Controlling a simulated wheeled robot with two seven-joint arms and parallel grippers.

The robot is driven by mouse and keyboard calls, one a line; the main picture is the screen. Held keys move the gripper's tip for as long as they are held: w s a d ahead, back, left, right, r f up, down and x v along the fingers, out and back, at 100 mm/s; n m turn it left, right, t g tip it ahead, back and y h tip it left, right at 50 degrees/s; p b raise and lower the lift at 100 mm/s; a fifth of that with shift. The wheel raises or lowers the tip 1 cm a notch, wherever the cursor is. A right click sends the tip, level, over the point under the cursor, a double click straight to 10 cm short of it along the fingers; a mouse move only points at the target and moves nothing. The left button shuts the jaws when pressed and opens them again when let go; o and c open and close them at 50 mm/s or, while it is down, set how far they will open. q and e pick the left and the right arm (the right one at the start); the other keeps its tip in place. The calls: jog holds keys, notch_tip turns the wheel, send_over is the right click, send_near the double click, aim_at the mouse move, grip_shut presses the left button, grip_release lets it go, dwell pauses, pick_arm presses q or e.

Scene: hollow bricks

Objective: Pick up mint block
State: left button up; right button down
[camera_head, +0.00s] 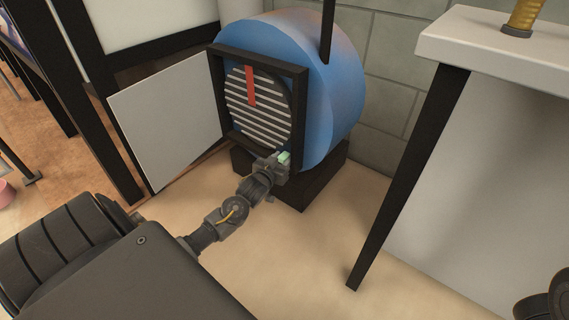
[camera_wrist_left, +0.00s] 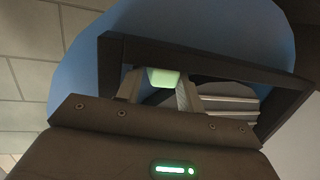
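The mint block (camera_head: 284,156) is a small pale green piece at the tip of my left gripper (camera_head: 276,162), in front of the lower edge of the blue kiln's opening. In the left wrist view, the mint block (camera_wrist_left: 163,77) sits between the two fingers of my left gripper (camera_wrist_left: 160,88), with a finger close against each side. The gripper appears shut on it and holds it off the floor. Much of the block is hidden by the gripper.
The blue round kiln (camera_head: 340,90) has a dark square frame and striped slats inside, with a red strip (camera_head: 250,86) across them. Its pale door (camera_head: 170,115) stands open to the left. A white-topped table (camera_head: 480,45) stands at right. The floor between is clear.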

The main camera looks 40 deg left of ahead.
pick_arm(q)
jog(key=shift+w+a, duration=0.1)
jog(key=c, duration=0.7)
